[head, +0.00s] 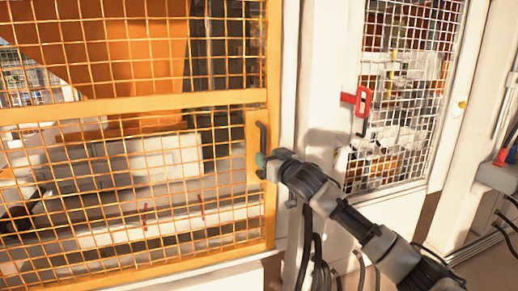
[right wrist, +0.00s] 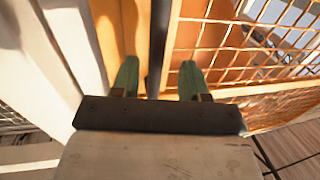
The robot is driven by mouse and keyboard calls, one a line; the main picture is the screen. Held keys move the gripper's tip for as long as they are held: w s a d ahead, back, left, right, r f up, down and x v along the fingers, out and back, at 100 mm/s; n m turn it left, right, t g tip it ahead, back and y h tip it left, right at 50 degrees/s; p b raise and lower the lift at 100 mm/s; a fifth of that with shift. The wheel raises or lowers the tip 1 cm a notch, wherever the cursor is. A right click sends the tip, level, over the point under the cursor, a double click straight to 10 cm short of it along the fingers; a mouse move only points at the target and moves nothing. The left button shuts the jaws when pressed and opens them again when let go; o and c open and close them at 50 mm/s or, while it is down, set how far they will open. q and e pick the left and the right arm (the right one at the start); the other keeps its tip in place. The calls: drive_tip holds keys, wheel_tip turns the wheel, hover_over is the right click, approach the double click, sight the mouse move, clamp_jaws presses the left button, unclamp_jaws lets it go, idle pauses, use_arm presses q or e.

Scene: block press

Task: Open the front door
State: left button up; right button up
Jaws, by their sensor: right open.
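The front door (head: 140,103) is an orange frame with wire mesh, filling the left of the head view. Its right edge stands beside the white post, with no visible gap. A black upright handle (head: 262,135) sits near that edge. My right gripper (head: 261,161) is at the lower part of the handle. In the right wrist view, the green fingers of my right gripper (right wrist: 158,78) are apart. The dark handle (right wrist: 159,40) runs between them, with space on both sides. Whether a finger touches it cannot be told. My left gripper is not in view.
A white post (head: 312,85) stands right of the door. Beyond it is a white-framed mesh panel (head: 400,90) with a red latch (head: 360,100). Machinery shows behind the mesh. Black cables hang near my right arm, and more lie at the far right.

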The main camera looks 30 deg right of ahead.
drive_tip(key=w, duration=0.3)
drive_tip(key=w+p, duration=0.1)
drive_tip(key=shift+w+d, duration=0.15)
drive_tip(key=shift+d, duration=0.2)
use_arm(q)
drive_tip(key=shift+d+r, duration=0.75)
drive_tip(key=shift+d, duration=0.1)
use_arm(e)
drive_tip(key=shift+w+f, duration=0.1)
drive_tip(key=shift+w, duration=0.55)
drive_tip(key=shift+c, duration=0.2)
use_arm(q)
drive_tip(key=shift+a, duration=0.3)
use_arm(e)
clamp_jaws()
